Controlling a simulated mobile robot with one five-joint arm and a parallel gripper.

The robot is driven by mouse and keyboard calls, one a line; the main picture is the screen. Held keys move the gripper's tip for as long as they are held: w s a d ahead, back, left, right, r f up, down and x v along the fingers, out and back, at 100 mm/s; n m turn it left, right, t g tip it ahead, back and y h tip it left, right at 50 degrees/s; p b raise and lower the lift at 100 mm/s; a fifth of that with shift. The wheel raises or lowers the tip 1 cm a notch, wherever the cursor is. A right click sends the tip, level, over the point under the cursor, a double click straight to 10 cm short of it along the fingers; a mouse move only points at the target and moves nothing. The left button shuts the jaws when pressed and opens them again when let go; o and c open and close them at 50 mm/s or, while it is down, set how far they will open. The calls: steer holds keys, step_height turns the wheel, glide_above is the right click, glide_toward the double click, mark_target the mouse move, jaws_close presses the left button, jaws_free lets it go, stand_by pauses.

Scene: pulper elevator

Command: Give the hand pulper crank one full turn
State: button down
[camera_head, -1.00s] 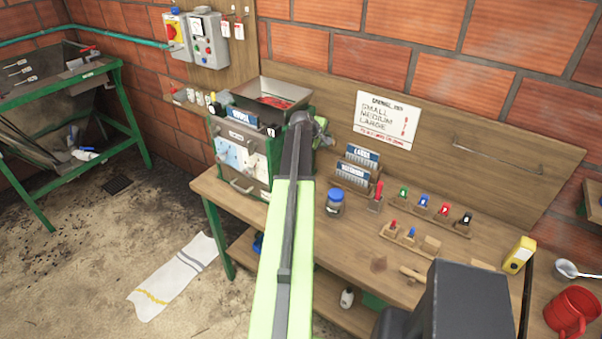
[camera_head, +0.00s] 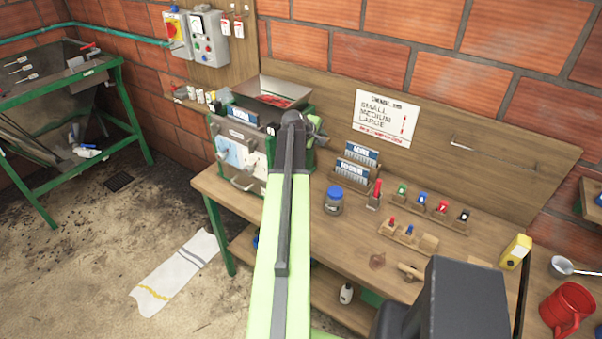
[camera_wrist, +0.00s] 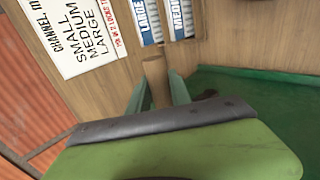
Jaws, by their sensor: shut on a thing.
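The hand pulper is a green machine (camera_head: 309,152) with a grey hopper (camera_head: 291,87) of red fruit, on the left end of the workbench in the head view. My arm hides much of its right side, and I cannot make out the crank there. My gripper (camera_wrist: 157,88) is shut on a brown wooden-looking piece (camera_wrist: 155,75) between its two pale green fingers in the wrist view. It looks like the crank handle, though the crank arm is not clear. A green surface (camera_wrist: 255,95), probably the pulper's side, lies close on the right.
Blue-labelled boxes (camera_head: 355,172), a blue-lidded jar (camera_head: 334,200) and small coloured pieces in wooden holders (camera_head: 412,240) stand right of the pulper. A sign (camera_head: 387,118) hangs on the back board. A cloth (camera_head: 178,272) lies on the floor.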

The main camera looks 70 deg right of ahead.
steer(key=shift+a+f, duration=0.2)
steer(key=shift+a, duration=0.05)
steer(key=a, duration=0.1)
steer(key=w+a, duration=0.1)
steer(key=a, duration=0.1)
steer(key=shift+a, duration=0.1)
steer(key=a, duration=0.1)
steer(key=w+a+f+b, duration=0.1)
steer(key=a, duration=0.1)
steer(key=shift+w+f, duration=0.1)
steer(key=shift+w, duration=0.1)
